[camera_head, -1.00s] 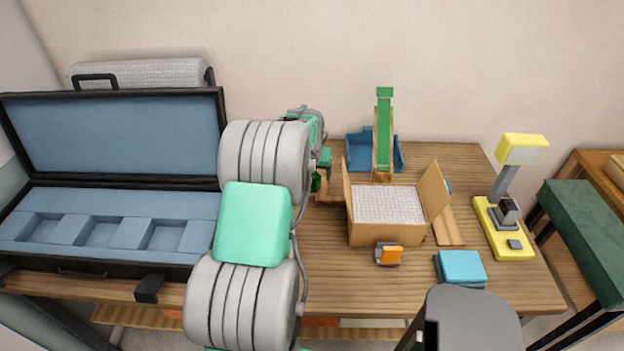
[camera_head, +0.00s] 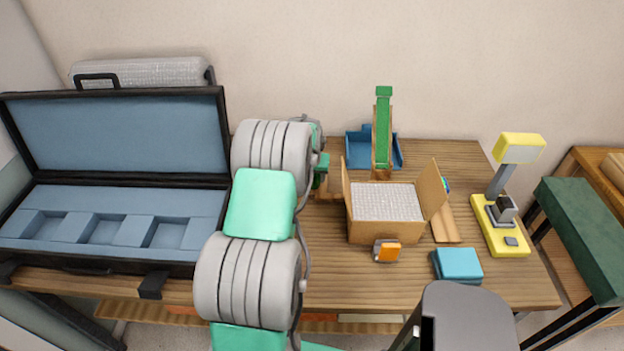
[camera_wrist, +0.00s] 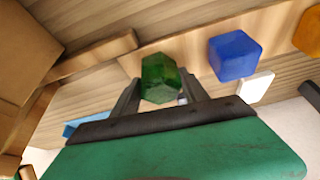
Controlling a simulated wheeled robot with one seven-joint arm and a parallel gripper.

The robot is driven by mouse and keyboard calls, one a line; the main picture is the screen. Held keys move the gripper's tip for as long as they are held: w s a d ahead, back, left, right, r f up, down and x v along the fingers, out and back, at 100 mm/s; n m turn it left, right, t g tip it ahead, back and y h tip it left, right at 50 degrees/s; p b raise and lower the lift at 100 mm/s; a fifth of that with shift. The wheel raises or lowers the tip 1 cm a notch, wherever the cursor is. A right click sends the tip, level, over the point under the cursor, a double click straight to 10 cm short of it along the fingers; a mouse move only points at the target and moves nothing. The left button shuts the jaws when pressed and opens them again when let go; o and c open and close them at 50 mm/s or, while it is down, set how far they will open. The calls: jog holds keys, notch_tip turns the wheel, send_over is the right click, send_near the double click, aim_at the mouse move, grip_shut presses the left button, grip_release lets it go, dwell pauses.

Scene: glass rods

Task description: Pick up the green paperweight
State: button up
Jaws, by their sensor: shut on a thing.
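The green paperweight (camera_wrist: 160,72) is a small dark-green faceted block. In the wrist view it sits between the two fingers of my gripper (camera_wrist: 160,88), which is shut on it. The fingers cover parts of its sides. In the head view my arm hides most of the gripper, and I cannot make out the paperweight clearly there.
In the wrist view a blue block (camera_wrist: 236,55), an orange block (camera_wrist: 308,32) and a white piece (camera_wrist: 257,86) are nearby. The head view shows an open cardboard box (camera_head: 385,230), a black case (camera_head: 110,255) and a yellow lamp (camera_head: 500,240).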

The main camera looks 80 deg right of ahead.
jog(key=c, duration=0.8)
jog(key=shift+r, duration=0.1)
